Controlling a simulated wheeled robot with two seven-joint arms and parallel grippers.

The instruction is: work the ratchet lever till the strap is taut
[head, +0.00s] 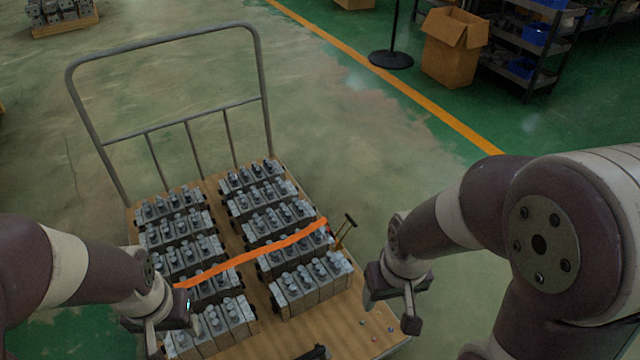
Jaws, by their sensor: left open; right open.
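An orange strap (245,257) lies across the rows of valve blocks (277,215) on a wooden cart. It runs from near my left gripper up to the right side of the load. The ratchet (337,243) sits at the strap's right end, with its dark lever (347,226) sticking up and ending in a short crossbar. My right gripper (412,318) is open and empty, to the right of and below the ratchet, apart from it. My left gripper (155,340) is open at the cart's left front; its fingertips are partly cut off by the lower frame area. I cannot tell how tight the strap is.
The cart's bed (345,325) has bare wood at the front right, with several small coloured bits. A dark object (315,352) lies at the front edge. A grey rail (165,42) stands at the back. A cardboard box (453,48) and shelves are far off.

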